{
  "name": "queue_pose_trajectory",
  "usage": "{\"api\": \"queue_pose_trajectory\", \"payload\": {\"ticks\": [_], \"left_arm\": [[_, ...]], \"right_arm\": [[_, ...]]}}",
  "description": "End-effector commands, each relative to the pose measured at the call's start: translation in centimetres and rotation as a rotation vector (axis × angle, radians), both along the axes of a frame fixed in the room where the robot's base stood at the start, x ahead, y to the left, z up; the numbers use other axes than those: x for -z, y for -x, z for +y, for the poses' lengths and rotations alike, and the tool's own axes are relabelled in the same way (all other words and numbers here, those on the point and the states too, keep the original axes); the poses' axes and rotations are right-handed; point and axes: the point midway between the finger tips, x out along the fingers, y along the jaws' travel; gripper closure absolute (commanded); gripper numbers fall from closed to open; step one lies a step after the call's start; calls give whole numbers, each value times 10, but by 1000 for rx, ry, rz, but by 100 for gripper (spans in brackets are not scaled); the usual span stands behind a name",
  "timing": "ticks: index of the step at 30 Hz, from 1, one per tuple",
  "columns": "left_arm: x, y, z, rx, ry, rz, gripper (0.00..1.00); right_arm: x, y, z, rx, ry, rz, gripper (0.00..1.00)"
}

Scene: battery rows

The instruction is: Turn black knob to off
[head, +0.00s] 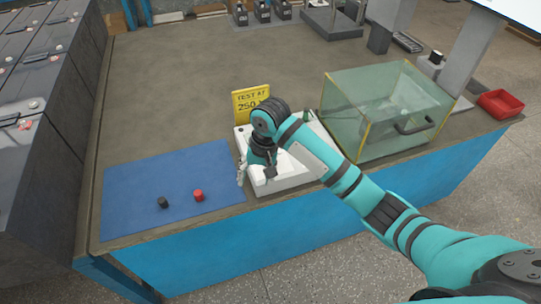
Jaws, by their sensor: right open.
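The black knob (163,203) is a small dark cylinder on the blue mat (130,190), left of a similar red knob (199,196). I cannot read any off mark or pointer on it at this size. My right arm comes in from the lower right, and its gripper (256,177) hangs over the white device (289,181), right of the mat and apart from both knobs. This gripper is open, and its fingers are partly hidden by its wrist. My left gripper is not in view.
A yellow sign (249,101) reading "TEST AT 250" stands behind the white device. A clear glass box (388,112) with a handle is to its right, and a red tray (500,104) sits at the table's right corner. Dark battery cabinets (40,150) line the left. The table's back left is clear.

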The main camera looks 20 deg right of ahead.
Motion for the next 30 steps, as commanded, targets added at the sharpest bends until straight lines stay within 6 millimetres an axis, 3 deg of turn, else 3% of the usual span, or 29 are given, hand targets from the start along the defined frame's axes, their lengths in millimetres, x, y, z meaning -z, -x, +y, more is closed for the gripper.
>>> {"api": "queue_pose_trajectory", "payload": {"ticks": [3, 9, 14, 17, 20, 30], "left_arm": [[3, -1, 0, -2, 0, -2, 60], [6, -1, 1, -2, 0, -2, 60], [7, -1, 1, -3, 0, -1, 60], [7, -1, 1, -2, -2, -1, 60], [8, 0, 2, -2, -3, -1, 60], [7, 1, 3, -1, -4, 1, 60]], "right_arm": [[-45, -29, -15, 112, 46, 26, 45], [-127, -60, -48, 359, 124, 88, 45], [-159, -66, -60, 461, 147, 109, 45], [-159, -66, -62, 477, 151, 114, 45], [-147, -65, -62, 477, 150, 116, 45], [-77, -65, -62, 476, 151, 114, 45]]}}
